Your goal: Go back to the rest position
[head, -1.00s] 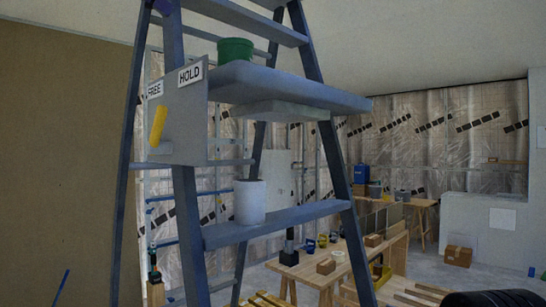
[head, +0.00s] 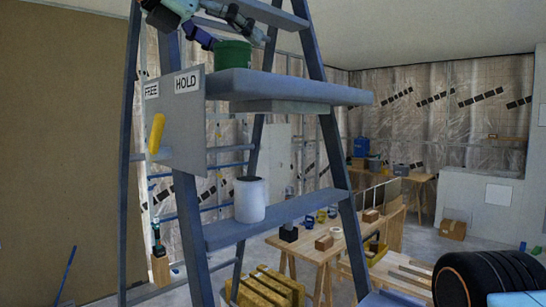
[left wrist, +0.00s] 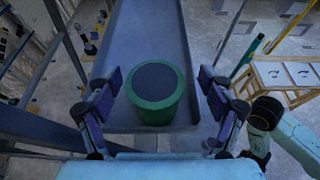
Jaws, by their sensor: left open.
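My left gripper (head: 190,28) is at the top of the head view, up by the blue-grey stepladder (head: 135,170). In the left wrist view its purple fingers (left wrist: 160,90) are open, one on each side of a green bucket (left wrist: 155,100), with gaps on both sides. The bucket (head: 233,55) stands upright on the ladder's upper shelf (head: 290,88). A grey plate (head: 180,125) marked FREE and HOLD is on the ladder's left side. Its yellow lever (head: 156,133) is tilted slightly, under the FREE label. My right gripper is not in view.
A white container (head: 250,200) stands on the lower step. A brown panel (head: 60,140) fills the left. A wooden workbench (head: 330,245) with small items is behind the ladder, and yellow slatted wood (head: 265,290) lies low in front of it.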

